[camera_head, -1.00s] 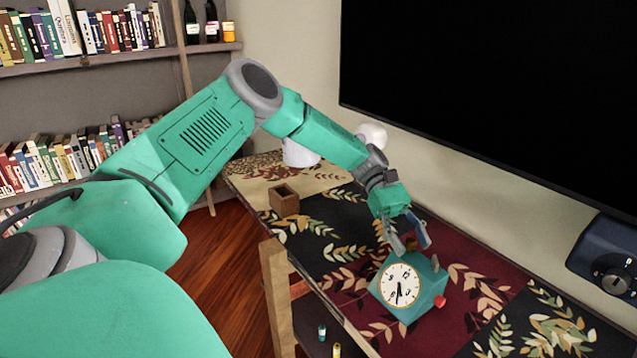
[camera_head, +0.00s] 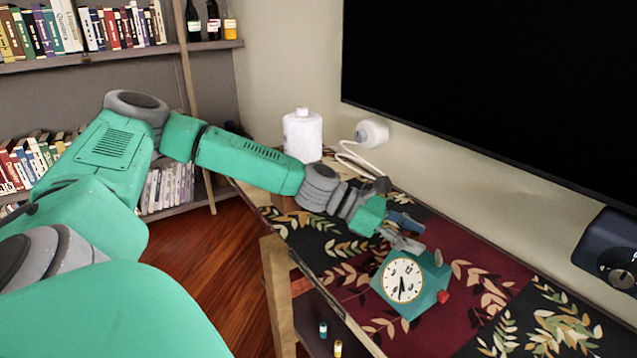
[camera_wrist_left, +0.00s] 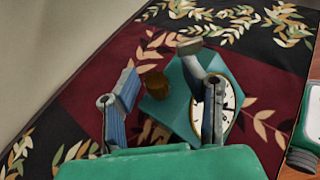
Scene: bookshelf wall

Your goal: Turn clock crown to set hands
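The teal box-shaped clock (camera_head: 428,297) stands on the patterned table, its white dial (camera_head: 403,280) facing the head camera. The dial (camera_wrist_left: 229,102) is partly covered by one finger; I cannot see the red crown there. My left gripper (camera_head: 415,232) is open behind the clock's upper edge; contact is unclear. My right gripper is not in view.
A large dark screen (camera_head: 490,90) hangs on the wall behind the table. A white jar (camera_head: 302,135) and a white round fixture with a cable (camera_head: 372,132) are at the far end. A dark blue device (camera_head: 612,262) is on the right. The table's front right is clear.

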